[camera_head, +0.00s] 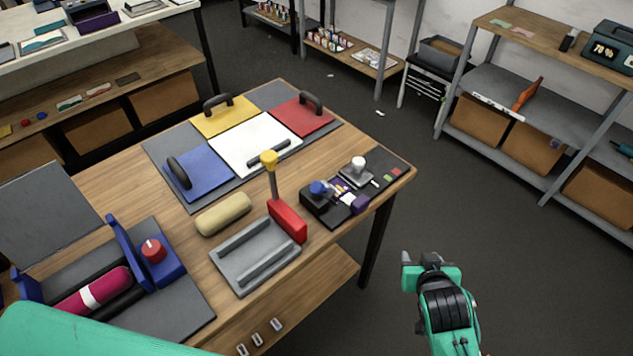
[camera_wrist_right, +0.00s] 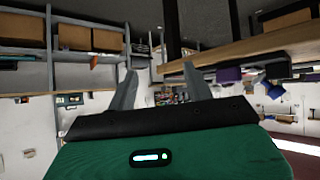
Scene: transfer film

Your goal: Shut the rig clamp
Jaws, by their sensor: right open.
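The rig clamp (camera_head: 286,221) looks like a red block at the right end of a grey grooved plate (camera_head: 254,257) on the wooden table. A lever with a yellow knob (camera_head: 269,159) stands upright behind the red block. My right gripper (camera_head: 424,262) is off the table's right side, apart from the clamp, over the floor. In the right wrist view its two fingers (camera_wrist_right: 158,88) are spread with nothing between them. My left gripper is out of the head view; a green piece at the lower left is my own arm.
A tan roll (camera_head: 223,214) lies left of the lever. A black control box (camera_head: 341,190) with knobs sits to its right. Coloured panels with handles (camera_head: 255,143) lie behind. A blue cradle with a magenta cylinder (camera_head: 96,290) is at front left. Floor right of the table is clear.

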